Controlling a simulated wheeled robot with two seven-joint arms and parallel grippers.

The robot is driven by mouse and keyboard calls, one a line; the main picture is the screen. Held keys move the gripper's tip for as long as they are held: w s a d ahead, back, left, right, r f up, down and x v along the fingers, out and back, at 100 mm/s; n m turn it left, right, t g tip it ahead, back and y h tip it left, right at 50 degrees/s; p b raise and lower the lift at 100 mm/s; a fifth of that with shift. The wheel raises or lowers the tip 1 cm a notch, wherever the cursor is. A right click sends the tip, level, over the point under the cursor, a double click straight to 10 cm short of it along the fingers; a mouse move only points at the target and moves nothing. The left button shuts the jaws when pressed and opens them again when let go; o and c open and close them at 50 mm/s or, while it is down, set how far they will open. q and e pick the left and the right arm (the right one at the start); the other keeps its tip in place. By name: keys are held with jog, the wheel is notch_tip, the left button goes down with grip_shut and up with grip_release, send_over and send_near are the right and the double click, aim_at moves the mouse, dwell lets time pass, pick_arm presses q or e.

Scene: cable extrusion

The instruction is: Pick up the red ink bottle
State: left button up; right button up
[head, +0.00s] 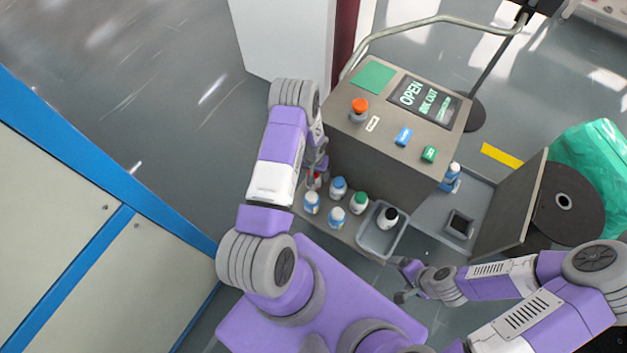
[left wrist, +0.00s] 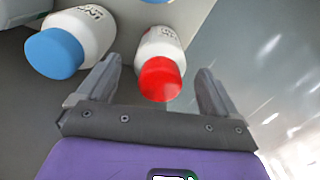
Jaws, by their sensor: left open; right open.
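The red ink bottle, white with a red cap, shows in the left wrist view (left wrist: 158,62) between and just beyond my left gripper's fingers. In the head view the bottle (head: 314,181) stands at the left end of the bottle group, partly hidden by my left arm. My left gripper (left wrist: 157,75) is open; its fingers are on either side of the bottle, with gaps visible. In the head view my left gripper (head: 318,165) is partly hidden by its own arm. My right gripper (head: 403,281) is open and empty, below the grey tray.
Several bottles stand close by, including blue-capped (head: 338,188) and green-capped (head: 359,203) ones. A black-capped bottle (head: 388,218) is in a grey tray (head: 372,238). The machine box (head: 385,160) rises behind them. A blue-capped bottle (left wrist: 72,42) is left of the red one in the left wrist view.

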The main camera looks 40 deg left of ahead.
pick_arm(q)
jog(key=shift+c, duration=0.6)
jog(key=c, duration=1.5)
jog(key=shift+r, duration=0.15)
